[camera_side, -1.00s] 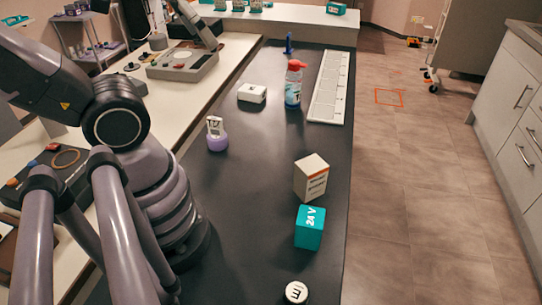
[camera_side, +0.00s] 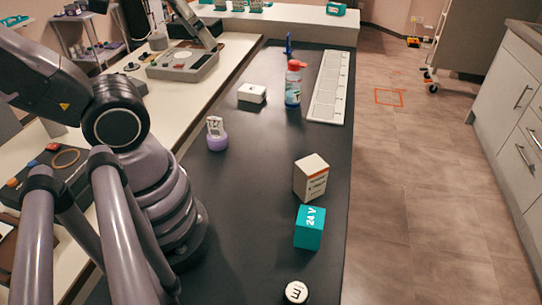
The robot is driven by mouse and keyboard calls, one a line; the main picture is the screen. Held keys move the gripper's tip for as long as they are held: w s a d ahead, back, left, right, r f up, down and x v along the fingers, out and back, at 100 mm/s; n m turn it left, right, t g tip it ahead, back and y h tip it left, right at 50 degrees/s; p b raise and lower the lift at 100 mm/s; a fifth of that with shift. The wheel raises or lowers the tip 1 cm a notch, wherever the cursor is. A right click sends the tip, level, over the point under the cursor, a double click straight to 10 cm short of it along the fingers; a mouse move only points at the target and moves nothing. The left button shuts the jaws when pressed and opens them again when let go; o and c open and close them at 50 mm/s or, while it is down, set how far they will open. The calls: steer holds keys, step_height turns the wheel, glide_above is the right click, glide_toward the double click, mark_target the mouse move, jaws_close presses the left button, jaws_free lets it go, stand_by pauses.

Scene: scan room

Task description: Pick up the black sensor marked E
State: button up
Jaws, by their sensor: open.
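The black sensor marked E (camera_side: 296,292) stands at the bottom edge of the picture, near the front of the dark bench top. Its round white top carries a dark E-like mark turned sideways, and its black side shows below. The lowest part is cut off or close to the frame edge. My arm fills the left side, and its upper link runs out past the left edge. My gripper is outside the picture, so its place relative to the sensor does not show.
A teal 24 V box (camera_side: 309,228) and a white-orange carton (camera_side: 311,177) stand behind the sensor. The bench middle is clear.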

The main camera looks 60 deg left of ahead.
steer(key=w+d+f+n+g+h, duration=0.2)
steer(key=d+f+n+g+h, duration=0.2)
steer(key=d+f+g+h, duration=0.35)
steer(key=w+d+f+n+g+h, duration=0.2)
steer(key=d+f+n+g+h, duration=0.25)
steer(key=d+f, duration=0.5)
steer(key=n+t+h, duration=0.2)
steer(key=n+t, duration=0.4)
steer(key=n, duration=0.4)
glide_toward(296, 291)
steer(key=shift+a+r+m, duration=0.25)
steer(key=shift+a+r, duration=0.05)
steer(key=shift+r, duration=0.45)
steer(key=shift+d+f+y, duration=0.15)
steer(key=shift+f+y, duration=0.1)
steer(key=shift+y, duration=0.05)
steer(key=x, duration=1.3)
steer(key=shift+d+f, duration=0.15)
steer(key=c, duration=1.1)
